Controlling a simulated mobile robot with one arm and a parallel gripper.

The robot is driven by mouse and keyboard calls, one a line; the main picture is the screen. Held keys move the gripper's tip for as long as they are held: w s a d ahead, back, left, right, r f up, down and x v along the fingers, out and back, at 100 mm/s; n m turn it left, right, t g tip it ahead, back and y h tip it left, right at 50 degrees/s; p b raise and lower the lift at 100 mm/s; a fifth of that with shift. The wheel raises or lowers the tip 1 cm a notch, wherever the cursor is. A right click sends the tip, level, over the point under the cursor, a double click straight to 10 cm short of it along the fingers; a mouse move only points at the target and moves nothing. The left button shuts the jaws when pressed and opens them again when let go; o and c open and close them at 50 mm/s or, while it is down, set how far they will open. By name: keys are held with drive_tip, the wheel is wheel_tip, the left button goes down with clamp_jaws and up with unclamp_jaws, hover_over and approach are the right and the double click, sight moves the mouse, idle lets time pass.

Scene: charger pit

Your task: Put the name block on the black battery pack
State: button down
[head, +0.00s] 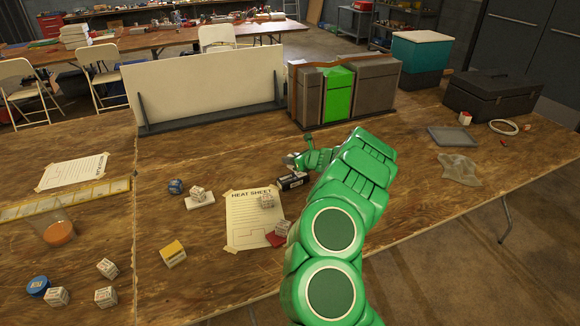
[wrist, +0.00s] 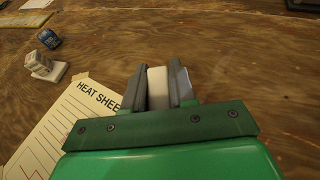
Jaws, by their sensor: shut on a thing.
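My gripper (head: 292,160) is above the table near the top right corner of the heat sheet. In the wrist view its two grey fingers (wrist: 158,86) are shut on a pale block (wrist: 157,90). Any writing on the block cannot be made out. The black battery pack (head: 292,181), a dark piece with a small light mark, lies on the wood just below the gripper in the head view. The wrist view does not show the pack. The exact gap between block and pack cannot be judged.
A white piece (head: 200,203) bears another block. A red piece (head: 276,240) and yellow piece (head: 173,253) are nearer. The grey and green bins (head: 340,92) stand behind my gripper.

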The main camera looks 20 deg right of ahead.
drive_tip(key=shift+w+f, duration=0.2)
drive_tip(key=shift+f, duration=0.05)
drive_tip(key=shift+w+f, duration=0.1)
drive_tip(key=shift+f, duration=1.6)
drive_tip(key=shift+f, duration=0.15)
drive_tip(key=c, duration=0.9)
unclamp_jaws()
drive_tip(key=shift+r, duration=0.2)
drive_tip(key=shift+v, duration=6)
